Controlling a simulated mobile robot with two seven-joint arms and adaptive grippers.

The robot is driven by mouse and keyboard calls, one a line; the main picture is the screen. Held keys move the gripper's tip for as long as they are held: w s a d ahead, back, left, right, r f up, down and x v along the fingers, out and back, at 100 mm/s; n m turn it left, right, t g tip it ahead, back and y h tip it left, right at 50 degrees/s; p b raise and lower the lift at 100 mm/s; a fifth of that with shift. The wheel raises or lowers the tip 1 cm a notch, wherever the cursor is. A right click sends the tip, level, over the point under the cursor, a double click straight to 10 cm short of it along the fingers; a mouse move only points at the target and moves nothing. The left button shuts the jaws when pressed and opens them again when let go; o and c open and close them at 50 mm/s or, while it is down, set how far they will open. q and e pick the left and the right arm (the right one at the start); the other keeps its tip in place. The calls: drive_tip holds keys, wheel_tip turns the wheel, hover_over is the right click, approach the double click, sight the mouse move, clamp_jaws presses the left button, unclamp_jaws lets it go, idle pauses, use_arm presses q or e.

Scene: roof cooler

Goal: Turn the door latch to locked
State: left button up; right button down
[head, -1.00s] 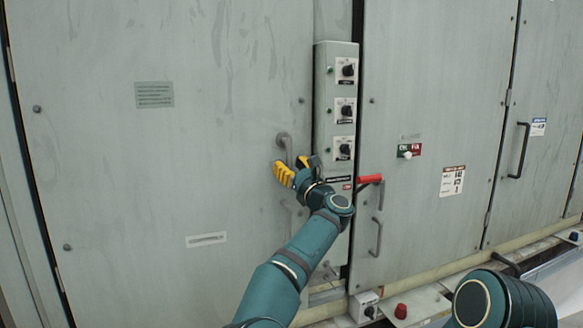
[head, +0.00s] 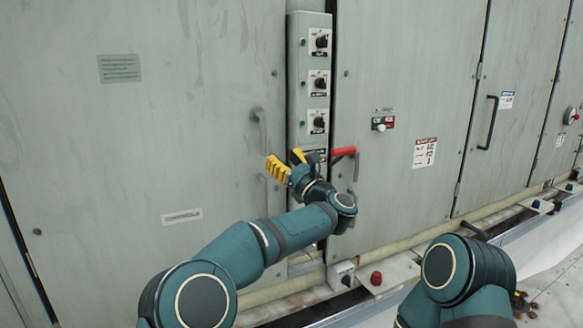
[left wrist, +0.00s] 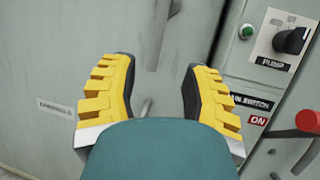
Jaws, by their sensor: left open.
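A grey bar handle (head: 260,120) stands upright on the left cabinet door, close to the switch column. Its top shows in the left wrist view (left wrist: 160,35), beyond my fingers. My left gripper (head: 287,161) has yellow, dark-lined fingers, open and apart in the left wrist view (left wrist: 160,75), with nothing held between them. My right gripper is not in view.
The switch column (head: 298,70) carries several black knobs. A red-gripped lever (head: 343,151) sticks out just right of my left gripper; it also shows in the left wrist view (left wrist: 308,121). A pipe and ledge run along the cabinet foot, with a red knob (head: 376,278).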

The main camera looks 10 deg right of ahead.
use_arm(q)
drive_tip(key=shift+v, duration=1.55)
drive_tip(key=a+f+m+g+h, duration=0.25)
drive_tip(key=f+m+h, duration=1.05)
drive_tip(key=f+m, duration=1.15)
drive_tip(key=s+a+f+m+g+h, duration=0.1)
drive_tip(key=s+a+f+m+g, duration=0.1)
drive_tip(key=f, duration=0.3)
drive_tip(key=s+a+f+m+g+h, duration=0.1)
drive_tip(key=s+a+f+m, duration=0.15)
drive_tip(key=f, duration=0.35)
drive_tip(key=s+a+f+m+g, duration=0.5)
drive_tip(key=s+a+f+m, duration=0.1)
drive_tip(key=s+f, duration=0.5)
drive_tip(key=s+a+f+m+g, duration=0.3)
drive_tip(key=s, duration=0.7)
drive_tip(key=s+a+f+m+g, duration=0.3)
drive_tip(key=s+g, duration=0.1)
drive_tip(key=s, duration=0.7)
drive_tip(key=shift+a+f, duration=0.2)
drive_tip(key=shift+a, duration=0.05)
